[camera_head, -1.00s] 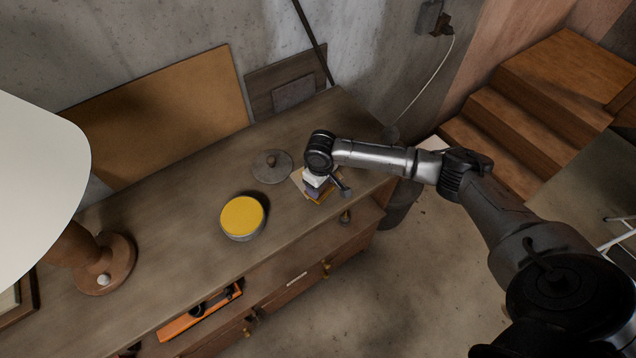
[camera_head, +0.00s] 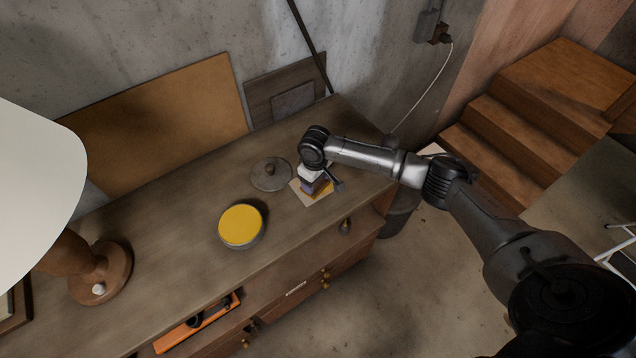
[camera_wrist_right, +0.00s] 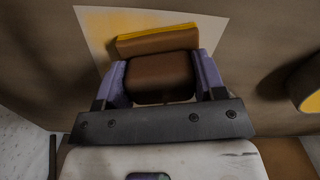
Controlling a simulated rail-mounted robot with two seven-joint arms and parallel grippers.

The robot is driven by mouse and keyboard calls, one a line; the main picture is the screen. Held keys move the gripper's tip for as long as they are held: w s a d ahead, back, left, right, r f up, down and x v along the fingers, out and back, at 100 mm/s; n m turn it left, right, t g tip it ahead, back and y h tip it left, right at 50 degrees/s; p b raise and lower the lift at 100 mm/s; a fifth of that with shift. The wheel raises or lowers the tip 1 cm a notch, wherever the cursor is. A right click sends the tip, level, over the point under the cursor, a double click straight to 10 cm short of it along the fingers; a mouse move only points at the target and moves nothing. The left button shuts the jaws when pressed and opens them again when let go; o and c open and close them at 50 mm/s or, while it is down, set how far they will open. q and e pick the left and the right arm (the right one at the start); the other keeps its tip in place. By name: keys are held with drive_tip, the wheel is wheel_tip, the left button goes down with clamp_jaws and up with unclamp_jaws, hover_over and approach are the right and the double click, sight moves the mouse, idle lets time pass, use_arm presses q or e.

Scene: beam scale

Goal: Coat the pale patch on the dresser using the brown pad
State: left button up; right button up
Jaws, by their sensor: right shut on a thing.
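My right gripper (camera_head: 314,190) is over the pale square patch (camera_head: 306,201) on the dresser top (camera_head: 175,240). In the right wrist view its purple fingers (camera_wrist_right: 160,85) are shut on the sides of the brown pad (camera_wrist_right: 158,72). The pad has a yellow layer (camera_wrist_right: 155,38) along its far edge. It is low over the patch (camera_wrist_right: 93,22); whether it touches cannot be told. Part of the patch is tinted yellow, and the gripper and pad hide some of it. My left gripper is not in view.
An open round tin with a yellow top (camera_head: 240,226) stands left of the patch. A grey lid with a knob (camera_head: 271,174) lies near the patch. A lamp (camera_head: 95,270) stands at the far left. Boards (camera_head: 160,115) lean on the wall behind.

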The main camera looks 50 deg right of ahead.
drive_tip(key=shift+w+d+f+b, duration=0.15)
drive_tip(key=shift+w+b, duration=0.1)
drive_tip(key=shift+w, duration=0.45)
drive_tip(key=shift+w+d+r+b, duration=0.1)
drive_tip(key=shift+w+b, duration=0.15)
drive_tip(key=shift+w, duration=0.45)
drive_tip(key=shift+w+d+f+b, duration=0.15)
drive_tip(key=shift+w+b, duration=0.3)
drive_tip(key=shift+w, duration=0.2)
drive_tip(key=shift+w+d+f+b, duration=0.1)
drive_tip(key=shift+w+b, duration=0.3)
drive_tip(key=shift+w, duration=0.2)
drive_tip(key=shift+w+d, duration=0.15)
drive_tip(key=shift+w, duration=0.35)
drive_tip(key=shift+d+r, duration=0.1)
drive_tip(key=shift+d, duration=0.05)
